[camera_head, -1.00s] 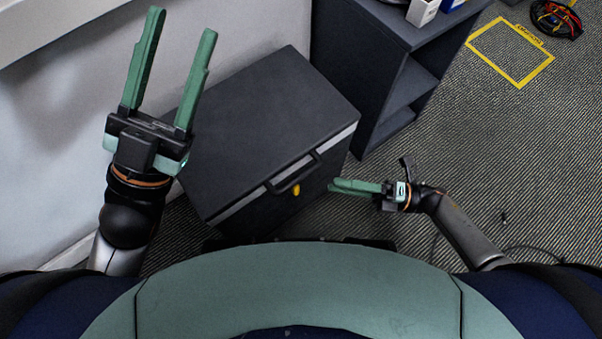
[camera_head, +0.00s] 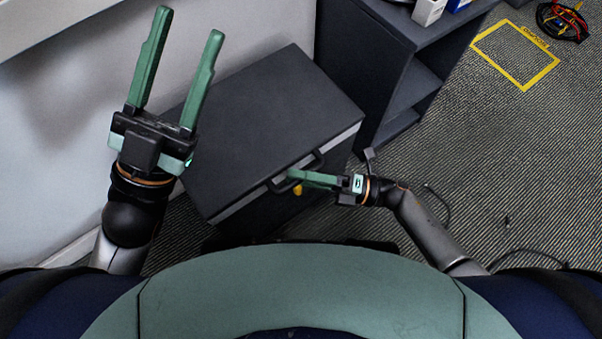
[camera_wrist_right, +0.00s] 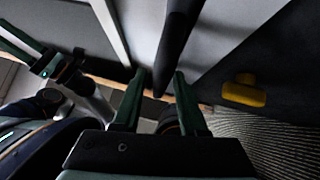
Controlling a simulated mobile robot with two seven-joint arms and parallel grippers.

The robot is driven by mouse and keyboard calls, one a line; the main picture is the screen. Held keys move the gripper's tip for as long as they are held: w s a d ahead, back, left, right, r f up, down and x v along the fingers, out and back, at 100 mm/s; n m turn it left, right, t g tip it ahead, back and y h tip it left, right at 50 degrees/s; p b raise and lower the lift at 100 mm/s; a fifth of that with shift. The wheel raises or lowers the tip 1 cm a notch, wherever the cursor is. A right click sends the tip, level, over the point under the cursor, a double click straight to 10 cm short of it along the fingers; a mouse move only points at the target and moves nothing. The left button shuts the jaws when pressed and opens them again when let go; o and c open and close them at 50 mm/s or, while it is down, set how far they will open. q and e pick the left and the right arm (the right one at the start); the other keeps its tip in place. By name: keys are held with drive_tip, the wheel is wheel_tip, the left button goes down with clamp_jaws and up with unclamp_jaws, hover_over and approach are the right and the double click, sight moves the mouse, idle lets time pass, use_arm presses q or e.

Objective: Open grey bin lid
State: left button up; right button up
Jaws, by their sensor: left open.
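The dark grey bin (camera_head: 290,110) stands against the wall with its flat lid down. A dark handle (camera_head: 313,161) and a light strip run along its front edge, with a yellow tag (camera_head: 298,190) below. My right gripper (camera_head: 292,175) is at the handle, its fingers pointing left. In the right wrist view its two fingers (camera_wrist_right: 160,78) are apart, with the dark handle bar (camera_wrist_right: 177,45) between or just beyond the tips; contact cannot be told. My left gripper (camera_head: 190,20) is open and empty, raised left of the bin.
A dark shelf unit (camera_head: 385,60) stands close to the bin's right side. A yellow floor outline (camera_head: 515,55) and coiled cables (camera_head: 562,20) lie at the upper right. The carpet (camera_head: 500,150) on the right is mostly clear.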

clamp_jaws()
idle(1.2)
